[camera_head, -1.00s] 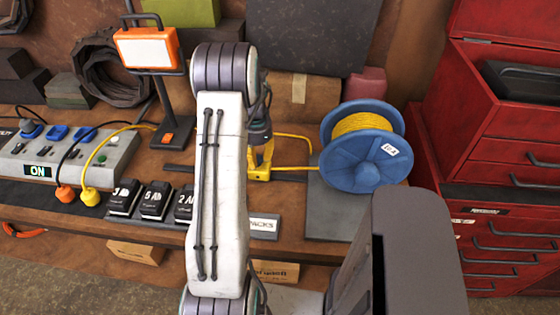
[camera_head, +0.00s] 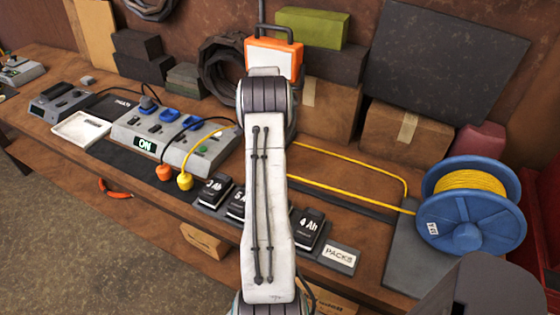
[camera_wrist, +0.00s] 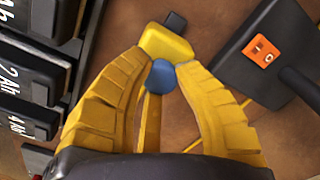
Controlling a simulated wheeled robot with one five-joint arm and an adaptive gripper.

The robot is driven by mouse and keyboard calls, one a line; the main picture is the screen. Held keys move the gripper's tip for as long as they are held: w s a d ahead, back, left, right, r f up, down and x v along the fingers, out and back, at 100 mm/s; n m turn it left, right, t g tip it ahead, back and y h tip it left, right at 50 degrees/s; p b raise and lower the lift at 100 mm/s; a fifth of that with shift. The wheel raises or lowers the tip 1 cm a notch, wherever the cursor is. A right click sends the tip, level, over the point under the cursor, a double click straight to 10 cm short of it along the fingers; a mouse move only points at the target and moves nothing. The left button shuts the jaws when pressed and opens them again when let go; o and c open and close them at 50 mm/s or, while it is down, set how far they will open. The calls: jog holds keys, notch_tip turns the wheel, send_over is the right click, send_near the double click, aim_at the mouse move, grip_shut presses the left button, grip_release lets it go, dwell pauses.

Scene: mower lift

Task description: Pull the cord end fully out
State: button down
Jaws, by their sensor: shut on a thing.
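The blue reel (camera_head: 455,226) stands upright on a grey plate at the right of the bench, wound with yellow cord. The yellow cord (camera_head: 350,191) runs left from the reel in a long loop along the bench and passes behind my arm. In the wrist view, the cord end (camera_wrist: 167,43) is a yellow block with a dark tip and a blue part behind it. My gripper (camera_wrist: 162,68) has its yellow fingers shut on this cord end, above the bench. In the head view, my arm hides the gripper and the cord end.
An orange work lamp (camera_head: 274,58) stands behind my arm; its dark base (camera_wrist: 250,75) is close right of the gripper in the wrist view. Black battery packs (camera_head: 310,230) line the front edge. A grey power strip (camera_head: 180,135) is at left. Boxes stand along the back.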

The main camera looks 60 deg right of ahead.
jog(key=shift+w+a+f, duration=0.15)
jog(key=shift+w+f, duration=0.05)
jog(key=shift+w, duration=0.1)
jog(key=c, duration=1.1)
grip_release()
jog(key=shift+w, duration=0.2)
jog(key=shift+c, duration=0.2)
jog(key=shift+o, duration=1.4)
jog(key=shift+r, duration=0.1)
notch_tip(320, 180, up, 12)
